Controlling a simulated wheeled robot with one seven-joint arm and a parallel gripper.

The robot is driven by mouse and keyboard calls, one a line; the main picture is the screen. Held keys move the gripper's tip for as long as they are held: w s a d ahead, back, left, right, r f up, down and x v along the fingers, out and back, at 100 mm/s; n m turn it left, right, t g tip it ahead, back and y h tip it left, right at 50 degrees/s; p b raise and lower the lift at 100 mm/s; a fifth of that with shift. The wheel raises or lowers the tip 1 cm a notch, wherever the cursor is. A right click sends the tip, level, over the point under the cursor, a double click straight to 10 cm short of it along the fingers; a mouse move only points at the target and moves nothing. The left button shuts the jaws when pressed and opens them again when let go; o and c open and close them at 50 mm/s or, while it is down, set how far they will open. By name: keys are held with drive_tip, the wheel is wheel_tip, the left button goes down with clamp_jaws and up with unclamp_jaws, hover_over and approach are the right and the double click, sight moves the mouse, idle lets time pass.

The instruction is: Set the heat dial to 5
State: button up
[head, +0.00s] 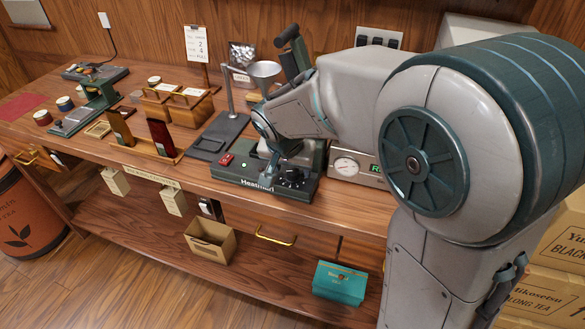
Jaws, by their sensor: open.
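The heat dial (293,177) is a black round knob on the sloping front of a dark green heating device (240,177) marked "Heatmann". Its setting is too small to read. My arm reaches over the device from the right. My gripper (268,173) is open and empty, pointing down just left of the dial; I cannot tell whether it touches the device. My arm hides much of the device's back and top. A red switch (226,160) and a small green light (243,165) show on the device's left side.
A beige unit (347,168) with a round gauge and green display stands close on the right. A dark stand with a funnel (264,69) is behind. A phone-like red panel (161,137) leans at left. The counter's front edge (230,197) is just before the device.

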drive_tip(key=shift+w+d+f, duration=0.1)
drive_tip(key=shift+w+f, duration=0.15)
drive_tip(key=shift+f, duration=0.35)
drive_tip(key=c, duration=1)
